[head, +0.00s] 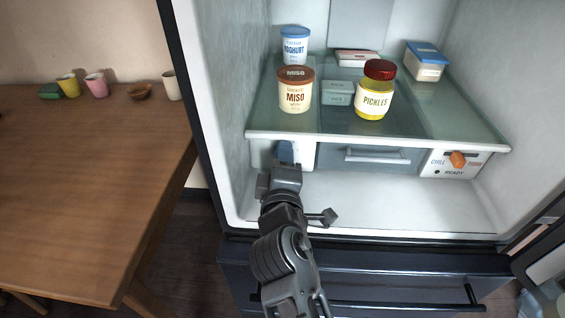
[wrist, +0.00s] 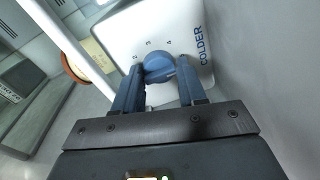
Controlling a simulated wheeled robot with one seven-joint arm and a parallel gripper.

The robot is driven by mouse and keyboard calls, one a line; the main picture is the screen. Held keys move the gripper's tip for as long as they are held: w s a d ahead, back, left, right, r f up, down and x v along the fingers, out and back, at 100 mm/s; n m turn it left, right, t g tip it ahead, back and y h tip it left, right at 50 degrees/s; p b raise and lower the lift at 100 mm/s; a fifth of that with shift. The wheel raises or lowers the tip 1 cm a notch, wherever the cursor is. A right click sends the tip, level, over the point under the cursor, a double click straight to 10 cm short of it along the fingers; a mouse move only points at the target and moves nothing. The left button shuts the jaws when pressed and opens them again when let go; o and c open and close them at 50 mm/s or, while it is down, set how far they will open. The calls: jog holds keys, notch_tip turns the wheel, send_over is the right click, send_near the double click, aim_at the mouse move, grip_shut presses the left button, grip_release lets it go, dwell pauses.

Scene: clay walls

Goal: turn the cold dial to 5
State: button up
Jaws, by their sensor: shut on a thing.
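The cold dial (wrist: 160,68) is a round blue knob on a white panel (wrist: 185,22) marked with small numbers, of which 2, 3 and 4 show, and the word COLDER. My gripper (wrist: 158,80) has its two blue fingers on either side of the dial and is shut on it. Which number the dial points to cannot be told, and the 5 is not readable. In the head view the white panel (head: 307,156) hangs under the left end of the glass shelf, and my gripper (head: 286,160) reaches up to it and mostly hides the dial.
An orange knob (head: 458,160) sits on another panel at the right, marked CHILL and READY. A drawer (head: 375,157) lies between the panels. A miso tub (head: 295,90), pickles jar (head: 375,92) and yoghurt tub (head: 295,47) stand on the shelf above. The fridge floor (head: 400,202) is clear.

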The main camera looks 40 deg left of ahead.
jog(key=shift+r, duration=0.1)
dwell(0.4)
jog(key=o, duration=1)
jog(key=p+v, duration=0.1)
jog(key=v, duration=0.6)
jog(key=shift+s+d, duration=0.2)
jog(key=shift+s, duration=0.2)
